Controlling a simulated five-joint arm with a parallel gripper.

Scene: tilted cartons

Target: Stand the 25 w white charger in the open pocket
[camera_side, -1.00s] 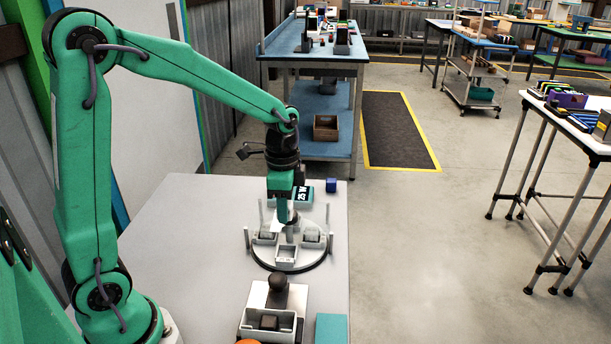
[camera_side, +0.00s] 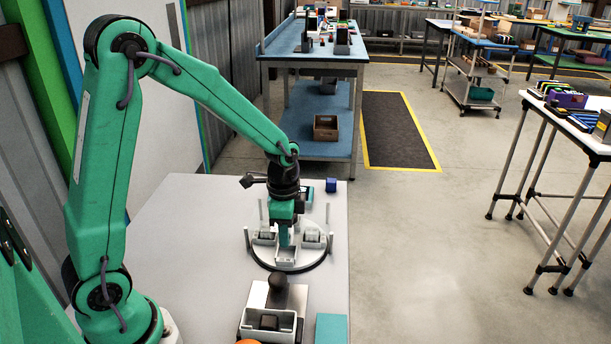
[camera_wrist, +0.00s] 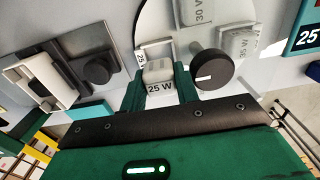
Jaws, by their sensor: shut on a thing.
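The white charger marked 25 W (camera_wrist: 159,75) sits between my green fingers in the wrist view. My gripper (camera_side: 284,238) is shut on it, over the front of the round plate (camera_side: 262,262). The open pocket (camera_side: 286,262) is a white-walled frame directly under my fingertips; its rim also shows beside the charger in the wrist view (camera_wrist: 154,42). The charger overlaps the pocket in that view; I cannot tell whether its lower end is inside. My fingers hide the charger in the side view.
Chargers marked 30 W (camera_wrist: 203,10) and 35 W (camera_wrist: 238,43) stand on the plate, near a black knob (camera_wrist: 212,69). Thin posts rise from the plate's edge. A white box (camera_side: 262,332), teal block (camera_side: 332,328) and blue cube (camera_side: 331,185) are around it. The table's left part is clear.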

